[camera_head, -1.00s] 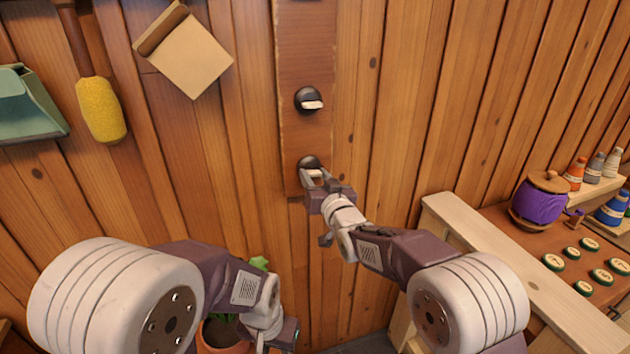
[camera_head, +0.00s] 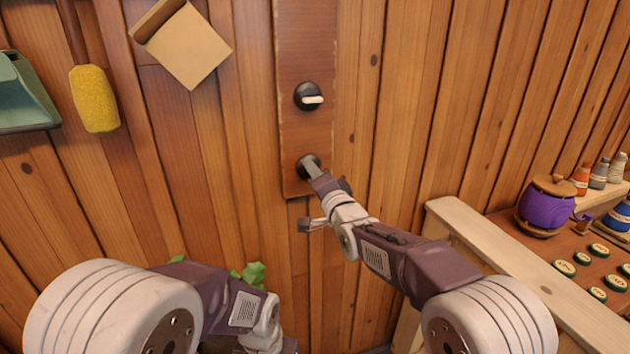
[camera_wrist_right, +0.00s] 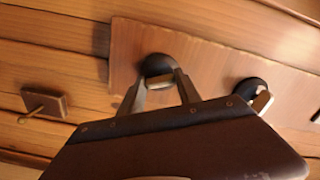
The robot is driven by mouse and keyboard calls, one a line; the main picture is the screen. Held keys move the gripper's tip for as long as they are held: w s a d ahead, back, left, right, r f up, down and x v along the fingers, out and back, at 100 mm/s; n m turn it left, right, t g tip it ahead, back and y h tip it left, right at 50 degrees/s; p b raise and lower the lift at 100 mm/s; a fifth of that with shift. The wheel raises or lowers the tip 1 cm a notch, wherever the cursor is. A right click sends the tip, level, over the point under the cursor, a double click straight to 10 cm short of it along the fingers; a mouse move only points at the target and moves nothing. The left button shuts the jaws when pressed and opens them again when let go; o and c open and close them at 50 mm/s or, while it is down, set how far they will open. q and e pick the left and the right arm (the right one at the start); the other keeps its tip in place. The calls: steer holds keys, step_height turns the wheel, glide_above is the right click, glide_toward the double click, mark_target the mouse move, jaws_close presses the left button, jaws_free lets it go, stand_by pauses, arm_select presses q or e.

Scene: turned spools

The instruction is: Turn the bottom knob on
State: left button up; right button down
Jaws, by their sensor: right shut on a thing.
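The bottom knob (camera_head: 305,161) is a dark round knob near the lower end of a brown wooden board (camera_head: 290,130) on the wall. My right gripper (camera_head: 311,168) is at this knob and covers most of it. In the right wrist view the bottom knob (camera_wrist_right: 156,64) lies between the two finger tips of my right gripper (camera_wrist_right: 157,82), which is shut on it. The knob's handle is mostly hidden by the fingers, so its angle is hard to read. My left arm is at the lower left, its gripper cut off by the frame edge.
An upper knob (camera_head: 306,96) with a pale handle pointing right sits above; it also shows in the right wrist view (camera_wrist_right: 251,91). A small wooden peg (camera_head: 308,225) is below the board. A bench with a purple pot (camera_head: 545,208) stands right. A plant (camera_head: 252,272) is below.

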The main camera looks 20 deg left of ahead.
steer(key=m+b, duration=0.1)
steer(key=m, duration=0.4)
stand_by(0.6)
steer(key=c, duration=0.8)
jaws_free()
steer(key=shift+c, duration=0.2)
steer(key=b+v, duration=0.2)
steer(key=v, duration=0.7)
